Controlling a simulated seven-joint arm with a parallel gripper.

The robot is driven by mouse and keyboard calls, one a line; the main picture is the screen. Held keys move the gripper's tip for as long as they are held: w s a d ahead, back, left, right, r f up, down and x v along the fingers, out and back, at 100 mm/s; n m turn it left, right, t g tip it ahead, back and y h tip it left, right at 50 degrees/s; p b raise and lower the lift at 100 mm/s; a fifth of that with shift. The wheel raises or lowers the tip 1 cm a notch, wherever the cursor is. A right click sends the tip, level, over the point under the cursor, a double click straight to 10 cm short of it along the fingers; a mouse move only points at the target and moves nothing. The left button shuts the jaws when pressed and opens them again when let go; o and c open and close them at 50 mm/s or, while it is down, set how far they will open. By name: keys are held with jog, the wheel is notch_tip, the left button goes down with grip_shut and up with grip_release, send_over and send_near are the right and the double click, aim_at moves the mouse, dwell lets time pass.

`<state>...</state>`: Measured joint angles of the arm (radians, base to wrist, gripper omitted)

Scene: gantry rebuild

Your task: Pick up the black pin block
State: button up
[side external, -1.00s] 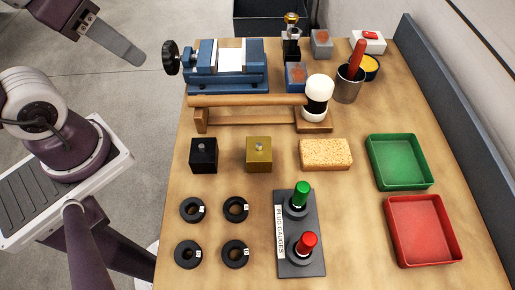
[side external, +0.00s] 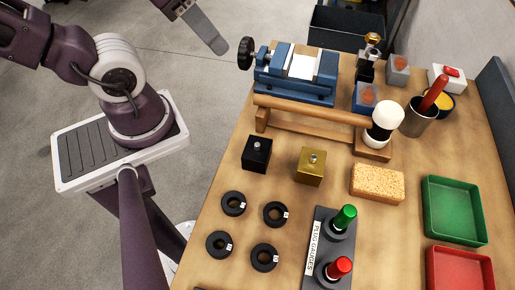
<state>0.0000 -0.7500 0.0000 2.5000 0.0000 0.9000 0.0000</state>
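The black pin block (side external: 257,154) is a small black cube with a silver pin on top. It stands upright on the wooden bench, left of a brass-coloured pin block (side external: 310,166) with a similar pin. My gripper (side external: 207,29) shows only in part at the top edge, as a flat grey finger over the floor. It is left of the bench and well apart from the black block. Whether it is open or shut cannot be seen.
A blue vise (side external: 296,86) and a mallet on a wooden rack (side external: 310,137) lie behind the blocks. Several black rings (side external: 233,203) lie in front. A plug gauge stand (side external: 318,249), sponge (side external: 377,184), green tray (side external: 455,240) and red tray (side external: 432,270) are to the right.

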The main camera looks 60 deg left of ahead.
jog(key=o, duration=0.8)
jog(key=shift+c, duration=0.2)
jog(key=m+g, duration=0.6)
jog(key=m, duration=2.1)
send_over(257, 144)
jog(key=f, duration=0.9)
jog(key=w+f, duration=0.1)
jog(key=f, duration=0.4)
jog(key=shift+a+f, duration=0.2)
jog(key=shift+f, duration=0.05)
jog(key=f, duration=0.4)
jog(key=s+f, duration=0.1)
jog(key=f, duration=0.1)
jog(key=shift+d, duration=0.25)
jog(key=shift+f, duration=0.5)
